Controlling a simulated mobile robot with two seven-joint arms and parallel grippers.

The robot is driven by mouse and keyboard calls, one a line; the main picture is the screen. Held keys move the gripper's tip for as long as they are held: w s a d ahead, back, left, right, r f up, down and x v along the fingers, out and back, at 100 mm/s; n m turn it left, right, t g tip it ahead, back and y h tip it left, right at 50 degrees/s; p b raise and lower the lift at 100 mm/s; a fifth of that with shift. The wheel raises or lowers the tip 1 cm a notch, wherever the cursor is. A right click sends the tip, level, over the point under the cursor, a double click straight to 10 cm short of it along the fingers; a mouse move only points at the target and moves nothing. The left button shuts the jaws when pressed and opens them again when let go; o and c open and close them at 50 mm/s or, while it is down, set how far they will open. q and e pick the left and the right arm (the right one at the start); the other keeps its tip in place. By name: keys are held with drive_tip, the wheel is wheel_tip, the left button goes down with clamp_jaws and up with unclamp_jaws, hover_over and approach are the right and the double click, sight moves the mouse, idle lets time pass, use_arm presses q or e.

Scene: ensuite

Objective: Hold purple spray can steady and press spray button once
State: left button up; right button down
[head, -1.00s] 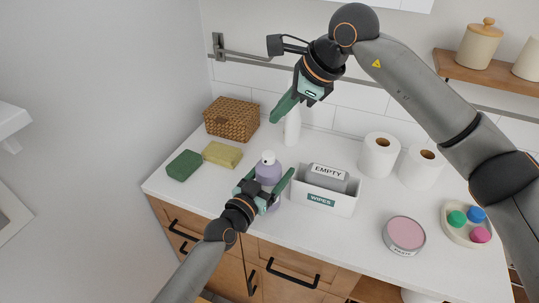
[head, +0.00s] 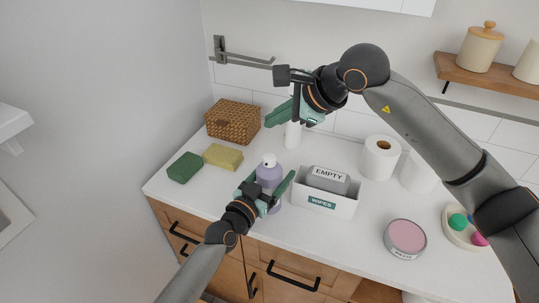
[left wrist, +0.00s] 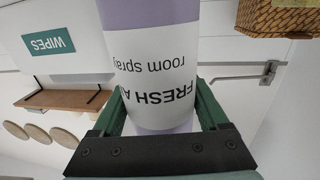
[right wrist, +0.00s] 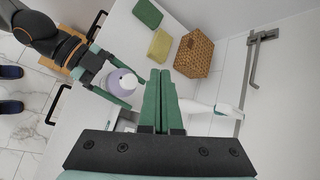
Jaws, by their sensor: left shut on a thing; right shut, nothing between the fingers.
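The purple spray can (head: 268,173) stands upright on the white counter, with a white top (head: 269,159). My left gripper (head: 265,193) is shut around its body. The left wrist view shows the can's label (left wrist: 150,65) reading "room spray" between the green fingers. My right gripper (head: 281,117) is shut and empty, in the air above and behind the can. In the right wrist view its green fingers (right wrist: 162,100) lie together, and the can (right wrist: 122,84) is to their left, apart from them.
A white bottle (head: 292,135) stands behind the can. A wipes box (head: 322,202) is close on its right. A yellow sponge (head: 223,156), green sponge (head: 185,167) and wicker basket (head: 233,120) are to the left. Paper rolls (head: 379,158) and a pink-topped tin (head: 405,238) are to the right.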

sight(275, 159)
drive_tip(key=shift+f, duration=3.15)
drive_tip(key=shift+f, duration=0.1)
drive_tip(key=shift+f, duration=0.3)
drive_tip(key=shift+f, duration=0.5)
drive_tip(key=shift+r, duration=0.85)
drive_tip(key=shift+r, duration=0.15)
drive_tip(key=shift+r, duration=2.4)
